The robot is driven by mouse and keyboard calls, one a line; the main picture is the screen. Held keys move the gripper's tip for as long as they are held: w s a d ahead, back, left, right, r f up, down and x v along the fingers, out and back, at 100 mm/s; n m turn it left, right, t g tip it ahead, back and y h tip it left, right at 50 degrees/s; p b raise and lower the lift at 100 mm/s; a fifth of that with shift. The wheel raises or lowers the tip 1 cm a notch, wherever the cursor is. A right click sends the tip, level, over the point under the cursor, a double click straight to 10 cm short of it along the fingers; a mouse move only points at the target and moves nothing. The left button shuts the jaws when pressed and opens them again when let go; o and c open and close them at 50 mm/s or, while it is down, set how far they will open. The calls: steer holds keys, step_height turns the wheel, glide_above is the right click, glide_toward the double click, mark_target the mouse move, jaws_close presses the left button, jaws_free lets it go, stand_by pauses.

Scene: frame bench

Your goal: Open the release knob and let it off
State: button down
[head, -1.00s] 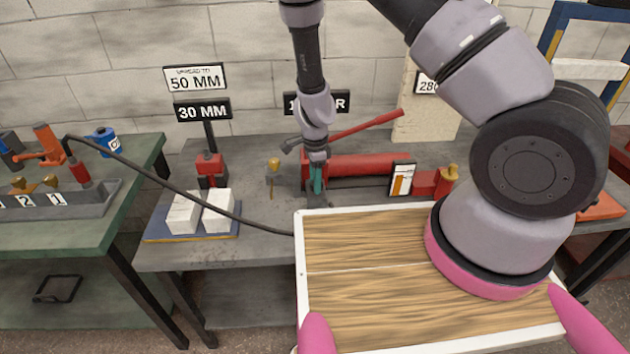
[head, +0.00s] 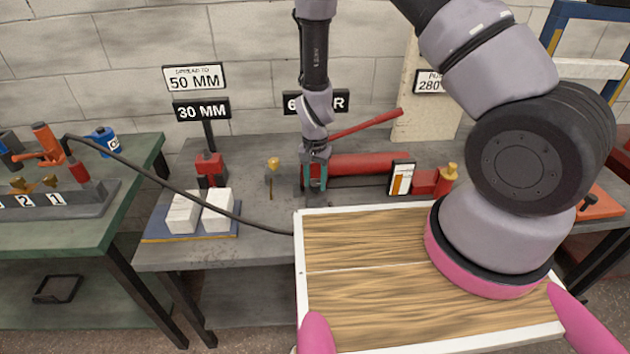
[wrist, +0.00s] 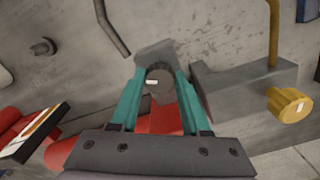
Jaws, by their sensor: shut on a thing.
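The release knob (wrist: 158,83) is small, round and dark grey, with a pale mark on its face. In the wrist view it sits between the teal fingers of my gripper (wrist: 161,74), which is shut on it. In the head view my gripper (head: 315,184) points down at the left end of the red pump (head: 370,165), and the knob is hidden there. The pump's red lever (head: 368,124) slants up to the right. A dark display (head: 295,102) behind my arm is partly covered; a 6 and an R show.
A brass knob (wrist: 290,105) on a grey block stands beside my gripper. A gauge (head: 401,179) stands at the pump's right. A black hose (head: 150,173) crosses to the green bench. White blocks (head: 201,211) lie under a 30 MM display (head: 201,109). A white-edged wooden tray (head: 299,270) is in front.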

mark_target(316, 184)
steer(key=shift+n, duration=1.1)
steer(key=shift+c, duration=1.9)
jaws_free()
step_height(316, 184, up, 11)
